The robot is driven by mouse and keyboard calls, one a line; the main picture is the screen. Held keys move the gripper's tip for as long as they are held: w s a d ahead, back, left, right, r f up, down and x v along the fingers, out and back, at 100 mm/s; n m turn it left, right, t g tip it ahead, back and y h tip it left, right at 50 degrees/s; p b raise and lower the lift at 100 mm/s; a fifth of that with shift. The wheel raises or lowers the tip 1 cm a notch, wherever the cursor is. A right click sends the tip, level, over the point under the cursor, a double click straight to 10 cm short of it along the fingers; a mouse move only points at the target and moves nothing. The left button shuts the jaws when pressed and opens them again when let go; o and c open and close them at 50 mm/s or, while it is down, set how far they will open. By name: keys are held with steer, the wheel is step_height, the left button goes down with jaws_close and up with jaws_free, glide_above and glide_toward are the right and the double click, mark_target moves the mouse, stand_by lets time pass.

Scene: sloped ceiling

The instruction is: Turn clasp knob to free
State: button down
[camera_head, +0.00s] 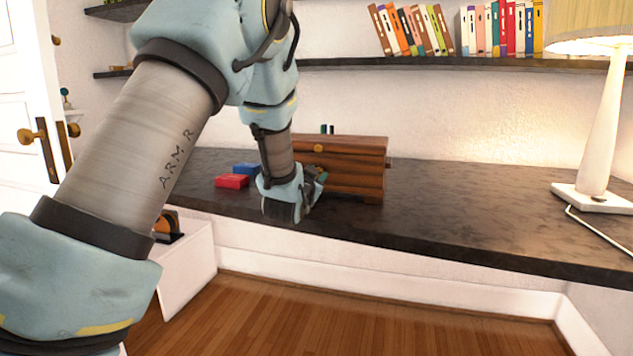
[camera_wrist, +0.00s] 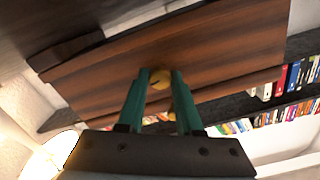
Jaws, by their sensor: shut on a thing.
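A brown wooden box (camera_head: 352,170) stands on the dark countertop, with a round brass-coloured knob (camera_head: 318,148) high on its front. More yellow shows between the fingers nearer the palm, partly hidden. In the head view my wrist hides the held knob and part of the box front.
A red block (camera_head: 231,181) and a blue block (camera_head: 246,169) lie left of the box, close to my wrist. A white lamp (camera_head: 594,130) stands far right. Books (camera_head: 505,30) line the shelf above. The countertop (camera_head: 470,205) between box and lamp is clear.

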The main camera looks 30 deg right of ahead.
steer(key=shift+m+b, duration=0.35)
steer(key=shift+m, duration=0.45)
steer(key=c, duration=0.6)
jaws_free()
steer(key=b+v, duration=0.1)
steer(key=v, duration=1)
